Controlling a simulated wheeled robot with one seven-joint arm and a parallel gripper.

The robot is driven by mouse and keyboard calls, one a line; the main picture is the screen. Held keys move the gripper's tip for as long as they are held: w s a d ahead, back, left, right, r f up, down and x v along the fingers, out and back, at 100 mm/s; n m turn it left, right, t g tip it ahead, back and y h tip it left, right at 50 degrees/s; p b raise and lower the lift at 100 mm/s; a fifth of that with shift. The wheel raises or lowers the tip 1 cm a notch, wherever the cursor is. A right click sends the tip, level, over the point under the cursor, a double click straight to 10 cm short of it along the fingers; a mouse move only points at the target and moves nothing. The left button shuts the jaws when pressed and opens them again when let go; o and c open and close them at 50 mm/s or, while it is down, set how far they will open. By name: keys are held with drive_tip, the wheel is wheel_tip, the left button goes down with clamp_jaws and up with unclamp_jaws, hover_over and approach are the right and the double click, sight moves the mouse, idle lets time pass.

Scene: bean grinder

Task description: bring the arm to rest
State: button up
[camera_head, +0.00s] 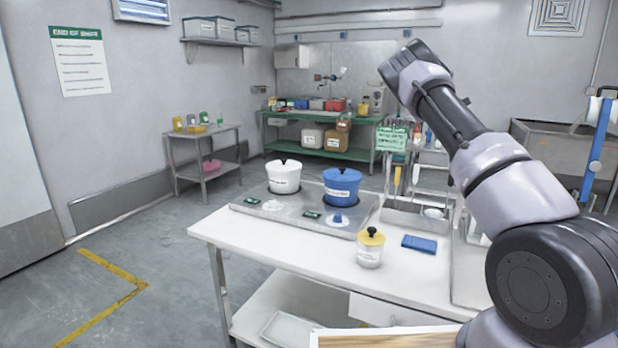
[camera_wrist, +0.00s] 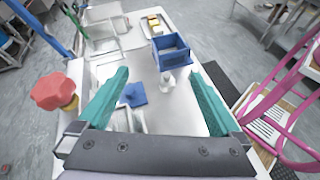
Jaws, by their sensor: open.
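My arm rises on the right side of the head view, bent up and to the left over the back of the white worktable (camera_head: 300,242). Its far end is high above the table, and no fingers can be made out there. In the wrist view my gripper (camera_wrist: 160,74) is open, with its two teal fingers wide apart. Nothing is held between them. The fingers point over a white table surface (camera_wrist: 145,62), where a blue box (camera_wrist: 171,51) and a small white bottle (camera_wrist: 167,80) stand beyond or below them.
A white pot (camera_head: 284,178) and a blue pot (camera_head: 342,188) stand on a metal plate. In the wrist view, a red knob (camera_wrist: 54,91) is left and a pink frame (camera_wrist: 278,98) right.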

drive_tip(key=s+a+r+m+t+y, duration=0.4)
drive_tip(key=s+a+t, duration=0.1)
drive_tip(key=s+a, duration=0.5)
drive_tip(key=s+a+r+m+t+y, duration=0.4)
drive_tip(key=s+a+r+t, duration=0.1)
drive_tip(key=s+a, duration=0.5)
drive_tip(key=s+a+r+m+t+y, duration=0.4)
drive_tip(key=s+a+r+t, duration=0.1)
drive_tip(key=s+a, duration=0.5)
drive_tip(key=shift+s+t, duration=0.3)
drive_tip(key=shift+s, duration=0.9)
